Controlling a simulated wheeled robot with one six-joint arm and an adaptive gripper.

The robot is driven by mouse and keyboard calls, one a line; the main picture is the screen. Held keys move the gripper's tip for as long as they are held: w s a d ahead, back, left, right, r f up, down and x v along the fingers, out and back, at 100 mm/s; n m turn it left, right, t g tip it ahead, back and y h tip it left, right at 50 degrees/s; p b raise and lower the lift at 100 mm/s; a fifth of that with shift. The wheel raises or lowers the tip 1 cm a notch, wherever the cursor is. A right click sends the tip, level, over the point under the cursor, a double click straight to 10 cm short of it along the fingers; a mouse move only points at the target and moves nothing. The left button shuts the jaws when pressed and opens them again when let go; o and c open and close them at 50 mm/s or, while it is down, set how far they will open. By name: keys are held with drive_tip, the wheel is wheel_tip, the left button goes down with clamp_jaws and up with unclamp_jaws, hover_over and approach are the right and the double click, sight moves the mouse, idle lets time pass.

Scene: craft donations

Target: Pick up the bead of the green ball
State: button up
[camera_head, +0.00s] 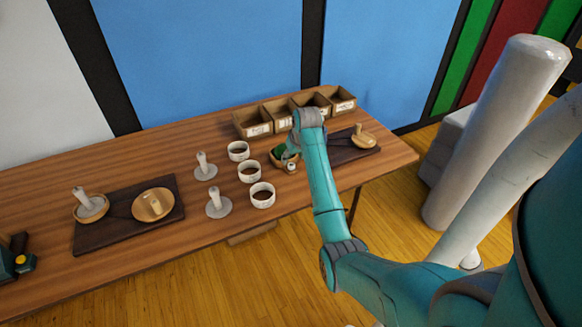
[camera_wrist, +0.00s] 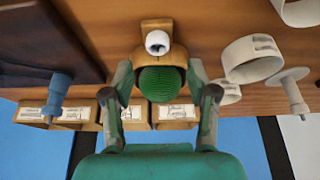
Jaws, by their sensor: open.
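The green ball (camera_wrist: 162,83) sits in the middle of the wrist view, between the fingers of my gripper (camera_wrist: 161,74). One finger is on each side of it, and the gripper is open. Contact between fingers and ball cannot be told. A small white round piece with a dark centre (camera_wrist: 157,42) is beside the ball on a tan wooden part (camera_wrist: 158,24). In the head view the green ball (camera_head: 278,150) is partly hidden by my gripper (camera_head: 291,156), low over the table. It appears to rest in a wooden bowl (camera_head: 275,161).
Several cardboard bins (camera_head: 254,123) stand behind the ball. White cups (camera_head: 249,172) and white upright pegs (camera_head: 216,204) are to its left. A dark board (camera_head: 345,149) lies to its right. Another dark board (camera_head: 122,223) with wooden dishes lies farther left.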

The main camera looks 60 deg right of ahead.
sight(291, 166)
drive_tip(key=x, duration=0.5)
drive_tip(key=shift+s, duration=0.2)
drive_tip(key=shift+c, duration=0.2)
drive_tip(key=c, duration=0.7)
